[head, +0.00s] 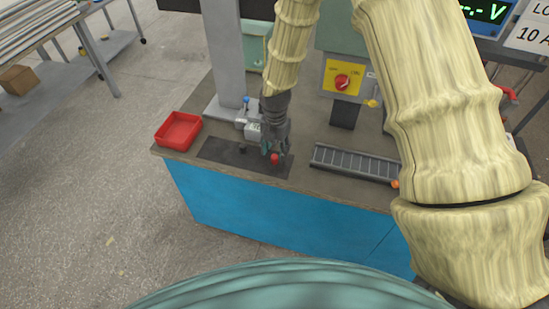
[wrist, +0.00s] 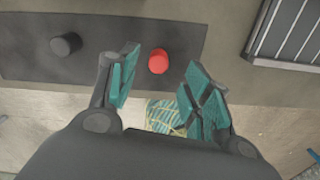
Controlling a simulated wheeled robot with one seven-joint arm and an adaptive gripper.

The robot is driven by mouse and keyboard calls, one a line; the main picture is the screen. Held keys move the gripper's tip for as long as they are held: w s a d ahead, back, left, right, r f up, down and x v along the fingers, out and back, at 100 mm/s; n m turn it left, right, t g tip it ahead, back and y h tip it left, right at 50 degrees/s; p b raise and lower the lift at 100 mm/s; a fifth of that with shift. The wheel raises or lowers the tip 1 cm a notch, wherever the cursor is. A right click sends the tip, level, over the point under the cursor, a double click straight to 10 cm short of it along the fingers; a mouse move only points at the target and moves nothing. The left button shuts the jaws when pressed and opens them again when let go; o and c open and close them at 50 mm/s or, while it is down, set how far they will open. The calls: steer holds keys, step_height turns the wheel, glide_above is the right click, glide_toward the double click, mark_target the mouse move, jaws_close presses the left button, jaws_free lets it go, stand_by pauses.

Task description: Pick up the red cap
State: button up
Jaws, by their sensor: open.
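The red cap (wrist: 158,61) stands on a dark mat (wrist: 184,35) in the wrist view. In the head view the red cap (head: 275,159) shows just below my gripper (head: 274,146), near the front edge of the bench. In the wrist view my gripper (wrist: 160,88) is open and empty, with teal pads on both fingers. The cap lies ahead of and between the two fingertips, apart from both. A dark cap (wrist: 66,45) sits on the same mat to the left.
A red tray (head: 160,140) sits at the bench's left corner. A slotted grey rack (head: 355,163) lies right of the mat. A yellow switch panel (head: 343,78) is farther back.

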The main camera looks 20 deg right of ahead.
mark_target(275, 156)
steer(key=shift+w+f+p, duration=0.15)
steer(key=shift+f+p, duration=0.45)
steer(key=shift+f, duration=1.6)
steer(key=c, duration=0.8)
